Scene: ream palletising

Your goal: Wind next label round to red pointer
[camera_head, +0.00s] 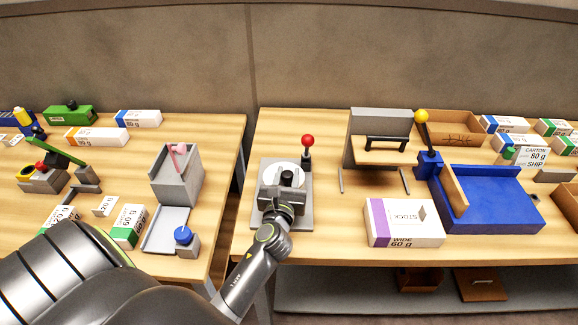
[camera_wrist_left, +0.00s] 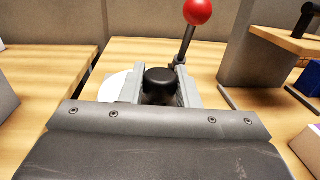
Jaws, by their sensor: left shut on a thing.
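A grey-based device stands at the left end of the right table. It has a white disc (camera_head: 274,173) with a black knob (camera_head: 287,177) over it. My left gripper (camera_head: 287,184) reaches over the device and is shut on the black knob. In the left wrist view the knob (camera_wrist_left: 159,80) sits between the grey fingers (camera_wrist_left: 160,94), with part of the white disc (camera_wrist_left: 114,88) to the left. A lever with a red ball (camera_head: 307,141) stands upright behind and right of the disc. No label or red pointer can be made out on the disc; my gripper hides much of it.
A purple-ended ream (camera_head: 404,222) lies to the right, near a blue tray (camera_head: 500,212) and a grey stand (camera_head: 380,125) with a black handle. A gap separates this table from the left one, which holds a grey dispenser (camera_head: 176,180) and several reams.

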